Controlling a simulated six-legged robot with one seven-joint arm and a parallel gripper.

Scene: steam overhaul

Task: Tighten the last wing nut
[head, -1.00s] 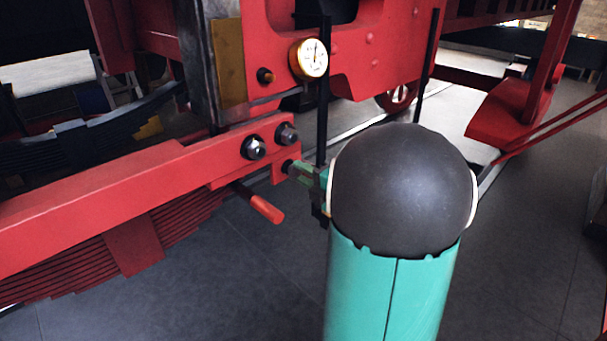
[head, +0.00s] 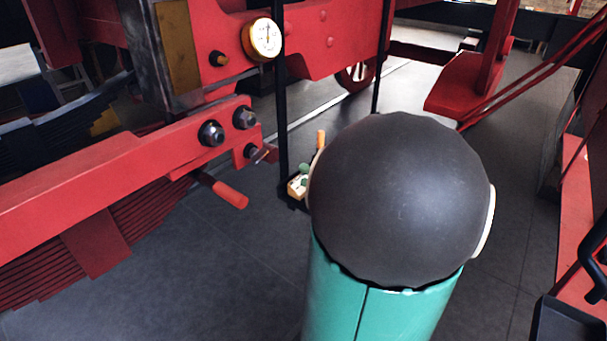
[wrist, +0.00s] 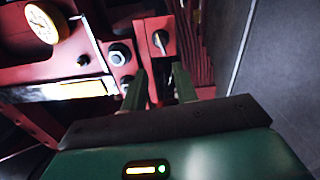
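The wing nut (head: 259,154) sits on its stud at the end of a small red block (head: 246,156), below and right of two dark hex nuts. In the wrist view the wing nut (wrist: 160,40) shows beyond my fingertips, its wings looking tilted from this angle. My gripper (wrist: 160,76) has two green fingers standing apart with nothing between them. It is clear of the wing nut. In the head view the gripper is hidden behind my own arm. I cannot tell how tight the nut is.
Hex nuts (head: 211,133) and a red rod (head: 229,194) stick out near the wing nut. A brass gauge (head: 262,39) is above. A black upright bar (head: 281,100) stands just right. A small tray (head: 297,187) lies behind my arm. Grey floor is open below.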

